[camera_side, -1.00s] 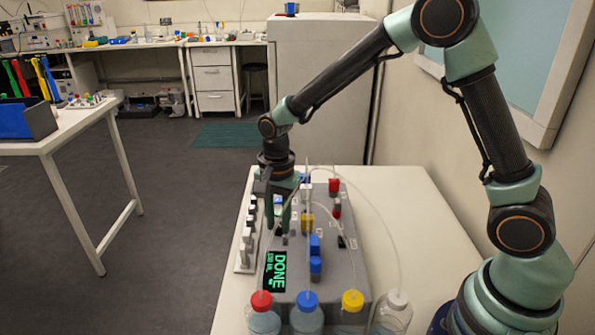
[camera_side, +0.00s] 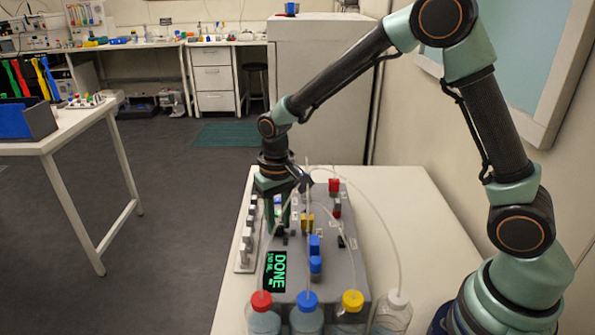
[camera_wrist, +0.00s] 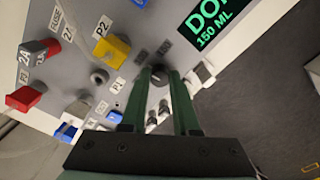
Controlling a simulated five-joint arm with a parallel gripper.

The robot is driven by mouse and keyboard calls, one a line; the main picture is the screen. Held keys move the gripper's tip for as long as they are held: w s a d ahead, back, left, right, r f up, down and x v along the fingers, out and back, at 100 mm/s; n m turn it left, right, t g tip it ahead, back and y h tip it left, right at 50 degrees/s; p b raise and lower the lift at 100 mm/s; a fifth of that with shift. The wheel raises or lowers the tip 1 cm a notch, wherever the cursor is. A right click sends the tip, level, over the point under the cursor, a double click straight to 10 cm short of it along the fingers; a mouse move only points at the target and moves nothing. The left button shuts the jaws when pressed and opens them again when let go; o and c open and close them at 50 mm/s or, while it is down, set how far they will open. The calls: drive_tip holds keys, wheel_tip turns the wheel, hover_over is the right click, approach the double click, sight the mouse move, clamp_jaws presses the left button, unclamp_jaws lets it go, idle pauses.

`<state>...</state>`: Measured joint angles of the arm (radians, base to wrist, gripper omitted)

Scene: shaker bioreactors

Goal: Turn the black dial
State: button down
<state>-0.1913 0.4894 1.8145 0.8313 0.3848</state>
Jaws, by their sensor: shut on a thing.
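The black dial (camera_wrist: 159,79) sits on the grey panel of the device, below the lit display in the wrist view. My gripper (camera_wrist: 160,72) has its two green fingers around the dial, one on each side, and is shut on it. In the side view my gripper (camera_side: 278,231) points down onto the left part of the panel. There the fingers largely hide the dial, and its pointer direction cannot be told.
The display (camera_side: 276,271) reads DONE and 150 ML. A yellow part (camera_wrist: 111,48) and red parts (camera_wrist: 24,99) stand on the panel. Several capped bottles (camera_side: 307,318) stand at its near edge, with thin tubes arching over. White-topped parts (camera_side: 246,243) line its left side.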

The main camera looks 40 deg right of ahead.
sight(279, 224)
drive_tip(key=n, duration=0.5)
drive_tip(key=shift+d+n, duration=0.1)
drive_tip(key=shift+n, duration=0.2)
drive_tip(key=n, duration=0.4)
drive_tip(key=shift+w+n, duration=0.1)
drive_tip(key=shift+n, duration=0.3)
drive_tip(key=c, duration=0.7)
unclamp_jaws()
drive_tip(key=shift+o, duration=0.2)
wheel_tip(279, 224, up, 12)
drive_tip(key=shift+r, duration=0.15)
